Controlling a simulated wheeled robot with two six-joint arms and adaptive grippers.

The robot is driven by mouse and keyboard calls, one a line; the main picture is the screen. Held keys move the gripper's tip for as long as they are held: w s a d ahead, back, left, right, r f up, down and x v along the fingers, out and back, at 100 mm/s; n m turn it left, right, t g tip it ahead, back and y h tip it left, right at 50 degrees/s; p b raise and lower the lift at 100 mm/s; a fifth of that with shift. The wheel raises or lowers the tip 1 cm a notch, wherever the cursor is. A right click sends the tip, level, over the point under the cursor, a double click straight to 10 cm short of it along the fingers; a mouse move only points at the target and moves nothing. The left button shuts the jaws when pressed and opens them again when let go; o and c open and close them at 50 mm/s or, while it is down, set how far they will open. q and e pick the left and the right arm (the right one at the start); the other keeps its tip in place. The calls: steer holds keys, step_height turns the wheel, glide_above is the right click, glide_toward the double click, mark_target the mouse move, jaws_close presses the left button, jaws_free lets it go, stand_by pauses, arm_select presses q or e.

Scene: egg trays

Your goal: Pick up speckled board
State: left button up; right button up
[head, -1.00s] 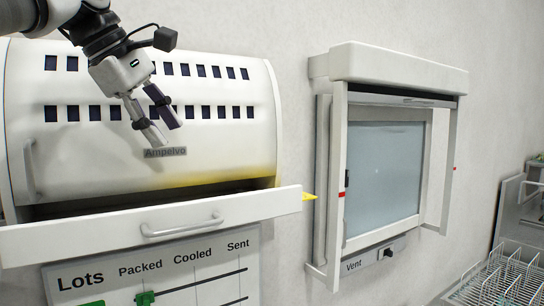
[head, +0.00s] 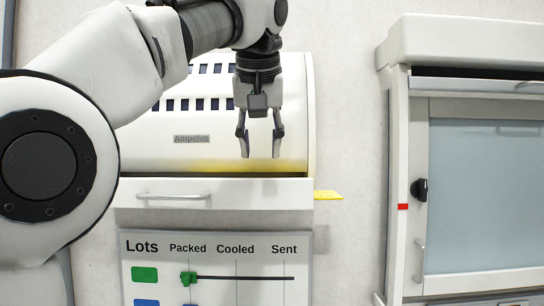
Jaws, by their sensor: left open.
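I see no speckled board in this view. My left gripper (head: 260,146) hangs with its fingers pointing down and spread apart. Nothing is between them. It is in front of the white curved Ampelvo machine (head: 165,135), above the machine's front panel (head: 240,190). Whatever lies behind that panel is hidden from here. My right gripper is out of view.
A yellow tab (head: 327,195) sticks out at the right end of the panel. A Lots board (head: 215,265) with sliders is on the wall below. A vent cabinet with a glass pane (head: 485,200) stands at the right. Bare wall (head: 350,110) lies between.

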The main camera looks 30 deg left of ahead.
arm_select(q)
steer(key=shift+s+a+f, duration=0.1)
steer(key=shift+s+a, duration=0.05)
steer(key=shift+a, duration=0.35)
steer(key=shift+d+f, duration=0.15)
steer(key=shift+f, duration=0.05)
steer(key=x, duration=0.6)
steer(key=shift+w+a, duration=0.2)
steer(key=shift+w, duration=0.05)
steer(key=shift+w+f, duration=0.2)
steer(key=shift+f, duration=0.35)
jaws_close()
